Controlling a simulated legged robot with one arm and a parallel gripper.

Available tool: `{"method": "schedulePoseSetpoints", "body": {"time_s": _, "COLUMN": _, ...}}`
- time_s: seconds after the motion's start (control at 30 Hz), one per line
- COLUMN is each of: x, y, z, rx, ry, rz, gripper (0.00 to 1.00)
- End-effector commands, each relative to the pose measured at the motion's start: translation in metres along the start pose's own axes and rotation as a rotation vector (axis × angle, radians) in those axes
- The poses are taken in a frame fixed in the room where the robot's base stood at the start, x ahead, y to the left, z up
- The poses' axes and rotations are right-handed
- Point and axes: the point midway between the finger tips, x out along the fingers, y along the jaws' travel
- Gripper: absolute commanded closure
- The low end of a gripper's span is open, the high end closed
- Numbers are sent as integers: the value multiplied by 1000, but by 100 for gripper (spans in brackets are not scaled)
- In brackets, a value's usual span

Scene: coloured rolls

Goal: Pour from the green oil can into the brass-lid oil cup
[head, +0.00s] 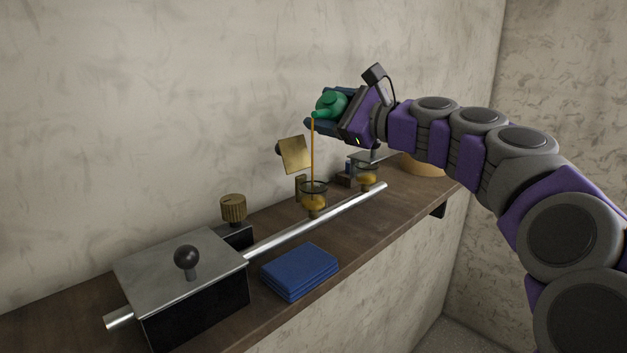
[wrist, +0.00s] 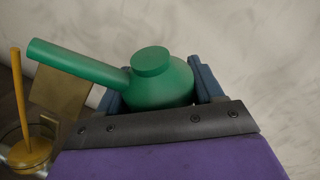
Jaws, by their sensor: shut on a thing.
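My gripper (head: 324,112) is shut on the green oil can (head: 331,103) and holds it above the shelf. In the wrist view the can (wrist: 160,82) sits between my blue fingers, its spout pointing left. An amber stream runs from the spout straight down into a glass oil cup (head: 314,188). The cup holds amber oil. Its brass lid (head: 294,154) stands open, upright behind the cup. In the wrist view the cup (wrist: 28,150) and lid (wrist: 60,92) show at the left, with the stream entering the cup.
Another small cup (head: 367,180) with amber oil stands to the right. A silver rod (head: 320,222) runs along the wooden shelf (head: 395,222) from a black box with a metal top (head: 185,265). A brass knob (head: 233,208) and folded blue cloth (head: 299,270) are nearby. A wall rises behind.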

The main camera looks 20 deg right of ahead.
Motion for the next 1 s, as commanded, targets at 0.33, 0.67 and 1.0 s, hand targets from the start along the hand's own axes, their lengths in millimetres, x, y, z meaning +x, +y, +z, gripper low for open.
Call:
{"method": "schedulePoseSetpoints", "body": {"time_s": 0.33, "x": 0, "y": 0, "z": 0, "rx": -9, "ry": -3, "rz": -2, "gripper": 78}}
{"method": "schedulePoseSetpoints", "body": {"time_s": 0.67, "x": 0, "y": 0, "z": 1, "rx": -20, "ry": -5, "rz": -4, "gripper": 78}}
{"method": "schedulePoseSetpoints", "body": {"time_s": 1.0, "x": 0, "y": 0, "z": 1, "rx": -27, "ry": -7, "rz": -5, "gripper": 78}}
